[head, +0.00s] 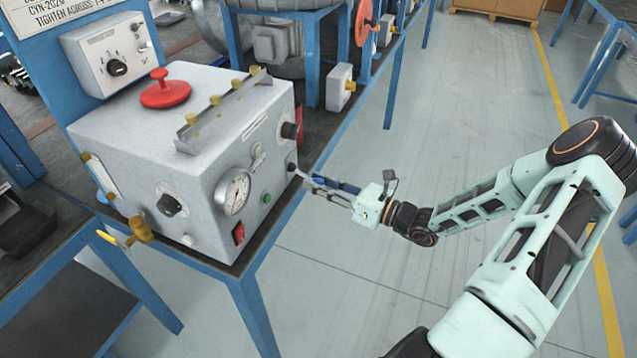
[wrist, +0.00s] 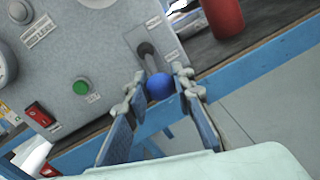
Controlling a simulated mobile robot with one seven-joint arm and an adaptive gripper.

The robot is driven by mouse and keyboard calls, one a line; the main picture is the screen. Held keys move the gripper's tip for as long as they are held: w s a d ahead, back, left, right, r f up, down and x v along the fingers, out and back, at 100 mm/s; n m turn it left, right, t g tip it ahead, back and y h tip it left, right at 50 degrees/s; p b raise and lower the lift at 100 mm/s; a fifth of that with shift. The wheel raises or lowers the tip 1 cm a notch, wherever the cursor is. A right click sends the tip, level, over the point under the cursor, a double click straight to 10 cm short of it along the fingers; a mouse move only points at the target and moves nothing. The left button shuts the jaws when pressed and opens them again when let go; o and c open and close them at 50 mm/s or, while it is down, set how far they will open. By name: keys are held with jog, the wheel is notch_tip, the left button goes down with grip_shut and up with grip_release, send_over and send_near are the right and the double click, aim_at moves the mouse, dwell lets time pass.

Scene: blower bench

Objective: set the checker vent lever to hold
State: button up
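The checker (head: 215,110) is a grey metal box on the bench. Its vent lever (wrist: 160,87) has a blue ball knob on a dark shaft that comes out of a slot in the front panel (wrist: 112,55). Small white labels sit beside the slot, too small to read. My gripper (wrist: 159,79) is open, with one finger on each side of the blue knob; the right finger is very close to it, and I cannot tell whether it touches. In the head view my gripper (head: 312,184) is at the right end of the panel, and its fingers partly hide the lever.
The panel also carries a pressure gauge (head: 235,193), a green button (wrist: 81,87) and a red rocker switch (wrist: 39,114). A red cylinder (wrist: 222,15) stands on the bench beyond the lever. The floor to the right of the bench (head: 350,250) is clear.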

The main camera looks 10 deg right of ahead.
aim_at(320, 180)
grip_shut()
jog(key=shift+r+p, duration=0.2)
jog(key=shift+p, duration=0.15)
jog(key=r+h+p, duration=0.1)
jog(key=p, duration=0.2)
jog(key=shift+s+r+g, duration=0.1)
jog(key=shift+r+g, duration=0.05)
jog(key=shift+g, duration=0.25)
jog(key=r+g+h+p, duration=0.1)
jog(key=r+p, duration=0.1)
jog(key=p, duration=0.3)
jog(key=shift+d+g+h+p, duration=0.15)
jog(key=shift+g+h+p, duration=0.15)
jog(key=shift+h, duration=0.1)
jog(key=r+g+h+p, duration=0.1)
jog(key=p, duration=0.2)
jog(key=shift+r+n+h, duration=0.1)
jog(key=shift+n+h, duration=0.2)
jog(key=shift+r+g+h+p, duration=0.3)
jog(key=shift+g+h+p, duration=0.25)
jog(key=shift+g+h, duration=0.2)
jog(key=shift+w+a+r, duration=0.25)
jog(key=shift+r, duration=0.1)
jog(key=shift+a+r, duration=0.1)
jog(key=shift+r, duration=0.1)
